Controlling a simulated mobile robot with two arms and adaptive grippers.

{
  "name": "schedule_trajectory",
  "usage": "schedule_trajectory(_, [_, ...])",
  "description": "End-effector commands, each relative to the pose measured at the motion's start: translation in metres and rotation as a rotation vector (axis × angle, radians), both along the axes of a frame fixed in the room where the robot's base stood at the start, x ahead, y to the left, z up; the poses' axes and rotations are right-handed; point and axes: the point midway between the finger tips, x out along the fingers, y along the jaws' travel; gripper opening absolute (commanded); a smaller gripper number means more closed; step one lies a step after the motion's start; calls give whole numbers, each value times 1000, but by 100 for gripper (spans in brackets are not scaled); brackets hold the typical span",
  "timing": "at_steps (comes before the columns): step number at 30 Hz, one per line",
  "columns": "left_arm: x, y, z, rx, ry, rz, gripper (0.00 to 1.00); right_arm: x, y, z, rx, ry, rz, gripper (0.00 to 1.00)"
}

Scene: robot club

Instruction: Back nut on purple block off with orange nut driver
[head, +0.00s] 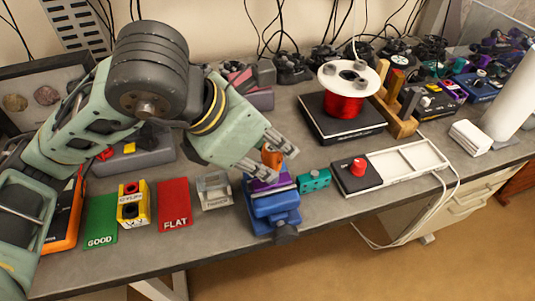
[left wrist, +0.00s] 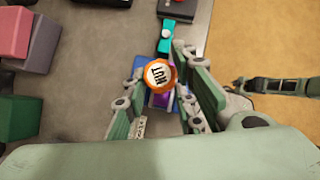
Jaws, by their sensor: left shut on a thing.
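The orange nut driver (head: 271,157) is upright over the purple block (head: 268,184). In the left wrist view its round orange top (left wrist: 158,74) reads "NUT". My left gripper (head: 266,156) is shut on it from above, fingers on both sides. The purple block also shows in the left wrist view (left wrist: 159,101), held in the blue vise (head: 274,208). The nut and the driver's lower end are hidden, so I cannot tell whether they touch. A green part of mine, seemingly the right gripper (left wrist: 250,88), shows at the right of the left wrist view; its jaws are unclear.
A teal block (head: 314,181) stands right of the vise, close to a white tray (head: 408,163) with a red knob (head: 358,166). Left are a grey stand (head: 214,191), a red FLAT mat (head: 174,204), a yellow block (head: 133,204) and a green GOOD mat (head: 101,220). A red wire spool (head: 344,104) stands behind.

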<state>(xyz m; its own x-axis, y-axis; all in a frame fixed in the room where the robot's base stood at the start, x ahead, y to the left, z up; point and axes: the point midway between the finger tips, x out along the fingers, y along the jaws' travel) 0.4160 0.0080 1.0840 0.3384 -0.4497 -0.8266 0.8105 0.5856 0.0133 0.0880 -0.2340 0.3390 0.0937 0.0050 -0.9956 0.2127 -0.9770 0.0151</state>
Motion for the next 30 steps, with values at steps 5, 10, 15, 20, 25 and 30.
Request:
schedule_trajectory(5, [3, 1, 0, 2, -12, 158, 0, 0, 0, -12, 0, 0, 0, 38])
schedule_trajectory(10, [4, 1, 0, 0, -12, 307, 0, 0, -1, -20, -1, 0, 0, 38])
schedule_trajectory(15, [4, 1, 1, -2, -12, 450, 0, 0, -1, -28, -1, 0, 0, 38])
schedule_trajectory(20, [5, 2, 3, -3, -10, 528, 0, 0, -1, -31, -1, 0, 0, 38])
schedule_trajectory(25, [5, 4, 3, 0, -10, 541, 0, 0, -1, -30, -1, 0, 1, 38])
schedule_trajectory(30, [5, 4, 3, -1, -10, 540, 32, 0, -1, -30, -1, 0, 1, 38])
